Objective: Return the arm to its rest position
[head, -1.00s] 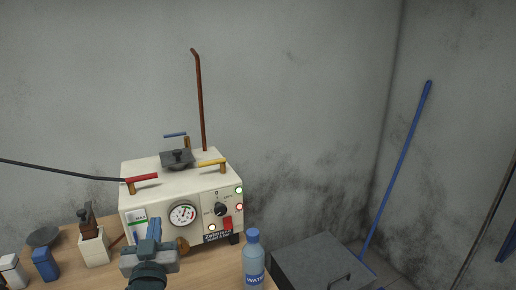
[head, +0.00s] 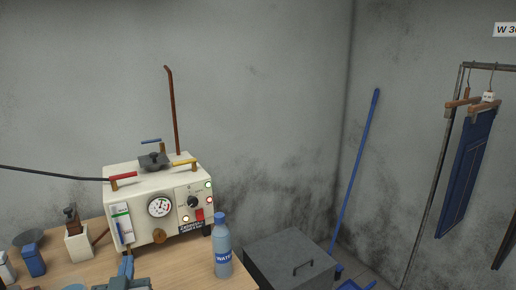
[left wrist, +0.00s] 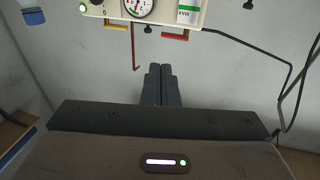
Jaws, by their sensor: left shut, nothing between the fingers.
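My left gripper (head: 124,270) is at the bottom of the head view, low in front of the white pneumatic box and over the front of the table. In the left wrist view its two dark fingers (left wrist: 161,86) are together with nothing between them. The white box (head: 135,205) stands on the table with a gauge, a dial and red and yellow handles on top. It also shows upside down at the top of the left wrist view (left wrist: 160,12). The gripper is apart from the box. My right gripper is in neither view.
A water bottle (head: 222,250) stands on the wooden table (head: 185,267) right of the box. A blue container (head: 33,260) and a pale block (head: 77,243) stand left. A grey chest (head: 290,262) is at the right, with a blue broom (head: 355,175) and hanging blue trousers (head: 467,175) beyond.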

